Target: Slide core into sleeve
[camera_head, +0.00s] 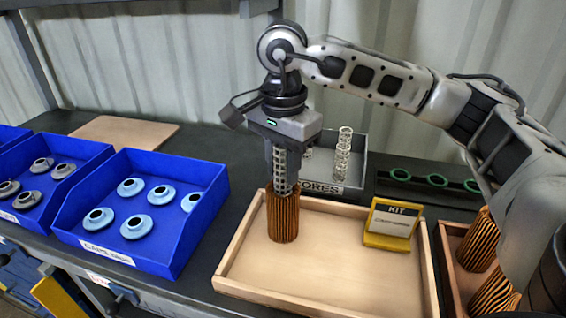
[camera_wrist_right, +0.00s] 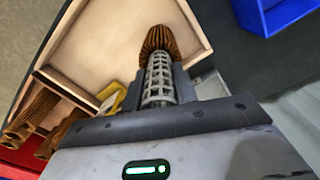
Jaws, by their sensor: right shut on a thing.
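My right gripper (camera_head: 280,150) points straight down and is shut on a pale perforated core (camera_head: 280,172). The core stands upright, and its lower end meets the top of an orange-brown pleated sleeve (camera_head: 284,220). In the right wrist view the core (camera_wrist_right: 160,80) lines up with the sleeve (camera_wrist_right: 160,42), and its far end seems to sit in the sleeve's mouth. How deep it sits is hidden. The sleeve stands upright in the wooden tray (camera_head: 330,275), near its back left. My left gripper is not in view.
A grey bin (camera_head: 355,170) behind the tray holds more cores (camera_head: 343,155). A yellow kit sign (camera_head: 391,222) stands in the tray. More sleeves (camera_head: 477,240) lie in a box at right. Blue bins with caps (camera_head: 165,195) stand at left. The tray's front is clear.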

